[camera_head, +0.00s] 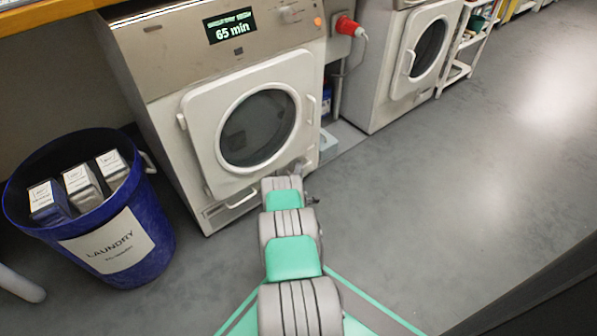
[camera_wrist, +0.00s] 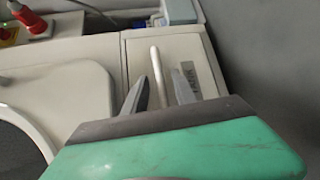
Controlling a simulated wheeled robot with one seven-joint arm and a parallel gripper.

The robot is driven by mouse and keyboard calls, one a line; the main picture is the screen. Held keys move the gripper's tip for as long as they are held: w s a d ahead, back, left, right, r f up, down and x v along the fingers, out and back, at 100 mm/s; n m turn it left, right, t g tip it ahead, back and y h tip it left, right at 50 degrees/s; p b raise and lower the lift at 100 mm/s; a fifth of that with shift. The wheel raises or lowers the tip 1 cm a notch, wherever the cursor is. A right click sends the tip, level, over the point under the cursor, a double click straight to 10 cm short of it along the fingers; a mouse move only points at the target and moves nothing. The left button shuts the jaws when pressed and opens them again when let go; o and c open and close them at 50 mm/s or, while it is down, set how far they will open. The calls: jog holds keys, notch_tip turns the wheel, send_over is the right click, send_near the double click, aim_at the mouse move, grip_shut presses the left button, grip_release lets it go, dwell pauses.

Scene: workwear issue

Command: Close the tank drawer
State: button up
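The tank drawer (camera_wrist: 137,48) is a pale panel low on the white dryer (camera_head: 165,105), beside the round door. Its upright bar handle (camera_wrist: 156,62) and a small printed label show in the wrist view. My gripper (camera_wrist: 160,74) is open, its two grey fingers apart and pointing at the drawer front, with the handle seen between them. I cannot tell whether the fingers touch the handle. In the head view my arm hides part of the dryer's lower front and most of the gripper. How far the drawer stands out is unclear.
A blue laundry bin (camera_head: 150,235) with several boxes stands left of the dryer. The grey floor on the right is clear. The dryer's display reads 65 min.

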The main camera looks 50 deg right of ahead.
jog(key=p+v, duration=0.4)
jog(key=v, duration=0.3)
jog(key=shift+s+a, duration=0.2)
jog(key=shift+a, duration=0.15)
